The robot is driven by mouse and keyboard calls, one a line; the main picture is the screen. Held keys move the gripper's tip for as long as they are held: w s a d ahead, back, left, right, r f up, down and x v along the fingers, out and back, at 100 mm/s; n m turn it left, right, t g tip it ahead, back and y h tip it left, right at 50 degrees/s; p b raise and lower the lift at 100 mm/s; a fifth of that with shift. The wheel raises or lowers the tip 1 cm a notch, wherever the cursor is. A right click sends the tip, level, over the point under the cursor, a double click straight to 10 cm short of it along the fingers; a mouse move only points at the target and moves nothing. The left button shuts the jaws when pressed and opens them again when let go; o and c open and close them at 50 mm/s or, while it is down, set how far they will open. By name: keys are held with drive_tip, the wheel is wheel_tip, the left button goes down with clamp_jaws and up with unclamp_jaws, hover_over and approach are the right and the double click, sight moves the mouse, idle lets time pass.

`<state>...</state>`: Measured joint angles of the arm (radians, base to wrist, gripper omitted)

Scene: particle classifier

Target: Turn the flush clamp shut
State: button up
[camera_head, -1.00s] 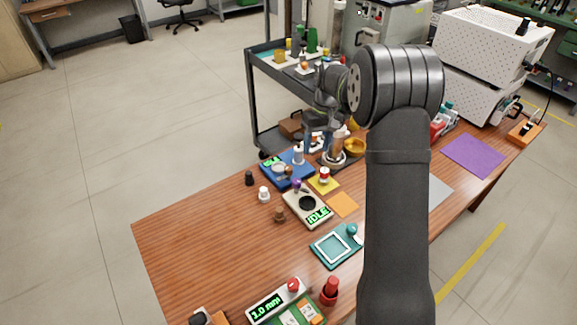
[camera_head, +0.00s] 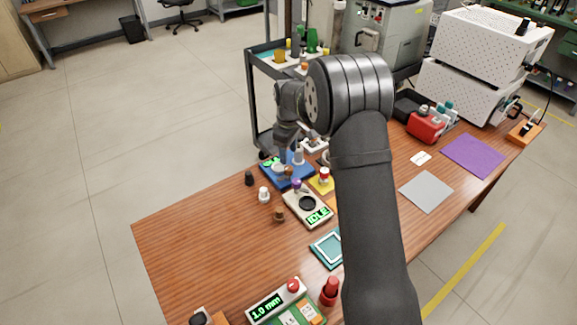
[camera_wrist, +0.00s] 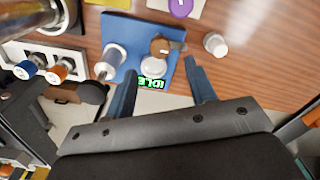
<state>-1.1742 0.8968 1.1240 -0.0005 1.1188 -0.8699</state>
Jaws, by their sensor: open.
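A blue-based device (camera_head: 302,177) with a green-lit display stands at the bench's back edge. In the wrist view its blue plate (camera_wrist: 137,30) carries a pale spool-like post (camera_wrist: 116,56), a round white piece (camera_wrist: 153,67) and a brown knob-like part (camera_wrist: 161,45). Its display (camera_wrist: 151,83) reads IDLE upside down. I cannot tell which part is the flush clamp. My gripper (camera_head: 284,158) is over this device. In the wrist view my gripper (camera_wrist: 160,70) is open and empty, its dark blue fingers either side of the display and white piece. Contact cannot be told.
A beige device with an IDLE display (camera_head: 318,215) and purple knob stands in front. Small white (camera_head: 264,195), black (camera_head: 249,178) and brown (camera_head: 279,215) pieces stand left. In the wrist view, a white holder with blue and orange caps (camera_wrist: 60,72) is left. The bench's left is clear.

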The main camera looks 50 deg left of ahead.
sight(288, 167)
wheel_tip(288, 167, down, 7)
drive_tip(key=shift+f, duration=0.1)
idle(0.3)
drive_tip(key=c, duration=1)
